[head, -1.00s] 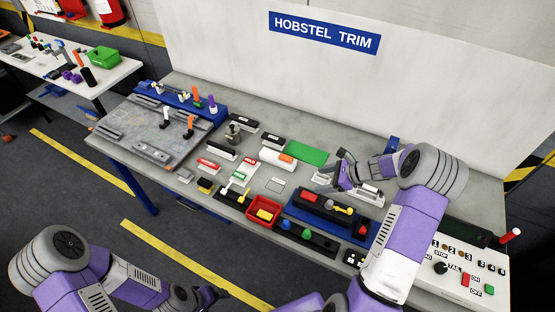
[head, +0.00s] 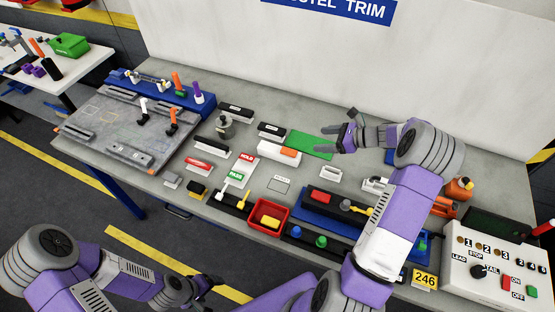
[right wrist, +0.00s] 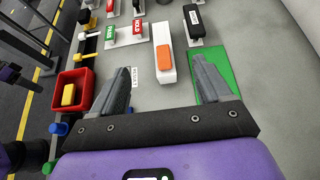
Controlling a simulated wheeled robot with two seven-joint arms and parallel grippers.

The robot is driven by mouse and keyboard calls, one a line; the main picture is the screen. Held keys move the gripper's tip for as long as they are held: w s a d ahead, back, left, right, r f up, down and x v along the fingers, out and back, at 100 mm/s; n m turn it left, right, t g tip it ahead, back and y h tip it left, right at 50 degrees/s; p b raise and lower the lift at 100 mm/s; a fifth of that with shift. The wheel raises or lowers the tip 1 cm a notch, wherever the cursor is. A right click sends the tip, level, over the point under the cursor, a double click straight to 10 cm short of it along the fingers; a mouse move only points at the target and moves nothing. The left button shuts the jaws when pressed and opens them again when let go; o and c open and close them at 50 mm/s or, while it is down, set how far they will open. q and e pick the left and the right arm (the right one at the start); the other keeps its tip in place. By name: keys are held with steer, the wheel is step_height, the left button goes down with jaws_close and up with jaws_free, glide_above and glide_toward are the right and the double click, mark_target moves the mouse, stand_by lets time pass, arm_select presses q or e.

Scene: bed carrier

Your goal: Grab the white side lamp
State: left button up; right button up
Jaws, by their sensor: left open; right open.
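A white block with an orange piece on it (head: 278,153), possibly the white side lamp, lies on the grey bench beside the green mat. It also shows in the right wrist view (right wrist: 162,78), in line with the gap between my right fingers, apart from both. A small white fitting (head: 330,172) lies further right; I cannot tell for sure which is the lamp. My right gripper (head: 325,138) is open and empty above the right end of the green mat (head: 300,141). My left gripper (head: 208,287) is open, low in front of the bench, away from the parts.
A red bin (head: 268,228) with a yellow block, black blocks (head: 271,130) and small PASS and HOLD signs (head: 241,168) crowd the bench. A control panel (head: 495,265) stands at the right. A white board rises behind. Bare bench lies behind the green mat.

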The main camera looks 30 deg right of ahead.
steer(key=b, duration=1)
glide_toward(287, 150)
steer(key=s+d+f, duration=0.1)
steer(key=f, duration=0.1)
steer(key=s+d+f, duration=0.2)
steer(key=shift+s+d, duration=0.1)
steer(key=shift+s, duration=0.2)
steer(key=w+a, duration=0.6)
steer(key=w, duration=0.1)
steer(key=shift+w+a+b, duration=0.25)
steer(key=shift+b, duration=0.15)
steer(key=x, duration=0.5)
steer(key=shift+w+a+r+b, duration=0.2)
steer(key=shift+r+b, duration=0.1)
steer(key=shift+r, duration=0.1)
steer(key=shift+s+d+r, duration=0.1)
steer(key=c, duration=1.2)
